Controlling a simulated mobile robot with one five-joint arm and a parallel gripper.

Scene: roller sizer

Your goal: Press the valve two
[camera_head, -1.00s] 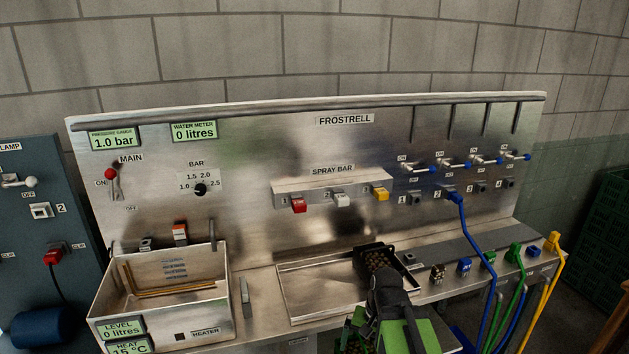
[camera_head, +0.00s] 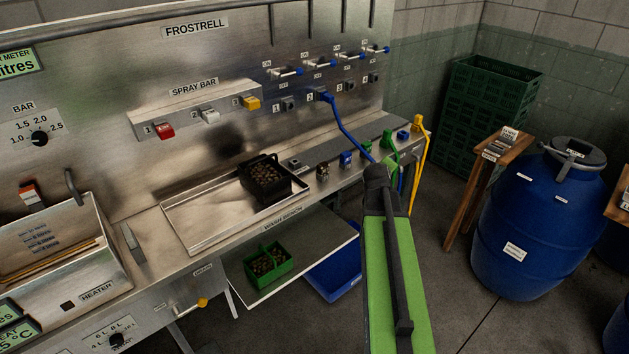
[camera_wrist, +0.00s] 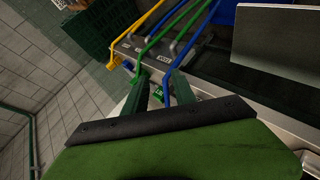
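Several lever valves with blue tips sit in a row on the steel panel's upper right in the head view. The second lever from the left (camera_head: 322,62) stands above the socket marked 2, where a blue hose (camera_head: 343,125) is plugged in. The white spray bar switch marked 2 (camera_head: 211,116) is between a red and a yellow one. My gripper (camera_wrist: 158,92) shows in the wrist view with two dark fingers apart and nothing between them. In the head view my green arm reaches up, its dark end in front of the bench's right end, below and right of the valves.
A dark basket of brown pieces (camera_head: 264,181) stands in the steel tray (camera_head: 195,228). Green and yellow hoses (camera_head: 421,155) hang at the bench's right end. A wooden stand (camera_head: 480,180), a blue barrel (camera_head: 540,225) and green crates (camera_head: 490,105) stand to the right.

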